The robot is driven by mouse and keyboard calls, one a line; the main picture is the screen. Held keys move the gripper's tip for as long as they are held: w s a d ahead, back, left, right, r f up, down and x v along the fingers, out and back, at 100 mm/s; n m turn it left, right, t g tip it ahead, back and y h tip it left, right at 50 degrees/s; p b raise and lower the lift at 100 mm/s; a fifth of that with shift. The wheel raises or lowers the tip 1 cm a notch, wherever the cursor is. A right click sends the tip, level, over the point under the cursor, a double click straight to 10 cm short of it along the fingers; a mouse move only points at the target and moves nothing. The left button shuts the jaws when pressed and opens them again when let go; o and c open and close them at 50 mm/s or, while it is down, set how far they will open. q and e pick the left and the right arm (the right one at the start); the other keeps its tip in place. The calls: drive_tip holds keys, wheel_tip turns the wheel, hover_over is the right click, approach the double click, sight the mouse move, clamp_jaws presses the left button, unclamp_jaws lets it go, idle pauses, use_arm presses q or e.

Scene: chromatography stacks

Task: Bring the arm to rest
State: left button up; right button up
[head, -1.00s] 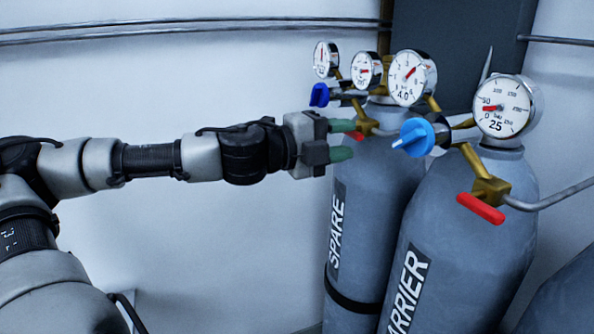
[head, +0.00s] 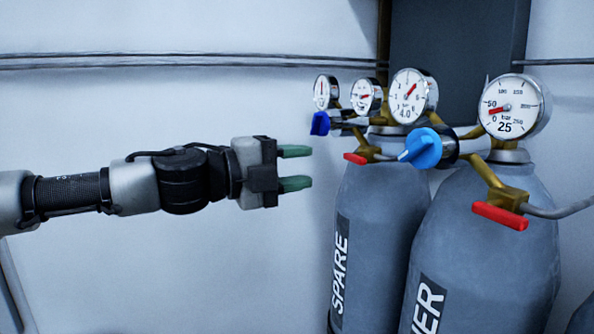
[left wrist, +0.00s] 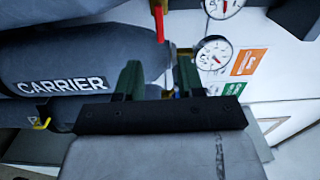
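My left gripper (head: 297,168) is in the middle of the head view, its two green fingers apart with nothing between them. It is left of the spare cylinder (head: 375,215) and does not touch it. In the left wrist view the same gripper (left wrist: 158,80) shows its fingers spread, with the carrier cylinder (left wrist: 75,60) beyond them. My right gripper is in neither view.
The carrier cylinder (head: 485,240) stands right of the spare one. Each bears dial gauges, a blue knob and a red lever; the carrier's blue knob (head: 421,148) juts out towards the left. Bare wall (head: 150,120) lies behind my left arm, with a pipe (head: 180,60) along it.

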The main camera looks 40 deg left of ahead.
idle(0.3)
